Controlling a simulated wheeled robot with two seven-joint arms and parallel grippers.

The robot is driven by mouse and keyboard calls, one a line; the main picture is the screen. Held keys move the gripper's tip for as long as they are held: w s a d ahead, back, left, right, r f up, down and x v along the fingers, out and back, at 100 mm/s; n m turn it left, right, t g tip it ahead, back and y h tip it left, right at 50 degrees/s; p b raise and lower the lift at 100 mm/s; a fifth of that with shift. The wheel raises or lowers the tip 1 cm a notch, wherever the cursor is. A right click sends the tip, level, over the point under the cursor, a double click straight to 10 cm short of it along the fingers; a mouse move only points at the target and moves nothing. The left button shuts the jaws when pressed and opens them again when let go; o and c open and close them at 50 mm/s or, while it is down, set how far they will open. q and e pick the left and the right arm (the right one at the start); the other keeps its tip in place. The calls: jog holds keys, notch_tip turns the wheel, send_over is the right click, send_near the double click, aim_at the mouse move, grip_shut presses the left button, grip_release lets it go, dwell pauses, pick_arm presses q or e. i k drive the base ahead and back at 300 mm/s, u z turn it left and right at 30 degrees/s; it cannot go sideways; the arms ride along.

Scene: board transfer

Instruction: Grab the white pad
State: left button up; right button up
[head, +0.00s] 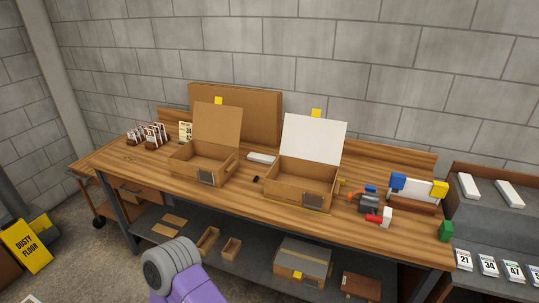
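A small flat white block (261,158), which may be the white pad, lies on the wooden workbench (245,205) between two open boxes. A larger white panel (313,139) stands upright at the back of the right open box (300,197), with a yellow tab (316,113) at its top. I cannot tell for certain which of these is the pad. Part of my own purple and grey arm shows at the bottom, well in front of the bench. Neither of my grippers is in view.
The left open box (205,177) has a brown raised panel. A large brown board (260,117) leans behind it. Coloured blocks and tools (375,205) crowd the bench's right end. A grey shelf unit (480,225) stands at right. A yellow floor sign (26,246) stands at left.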

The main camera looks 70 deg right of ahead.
aim_at(270, 160)
jog(key=z, duration=0.95)
jog(key=i, duration=0.95)
jog(key=z, duration=0.9)
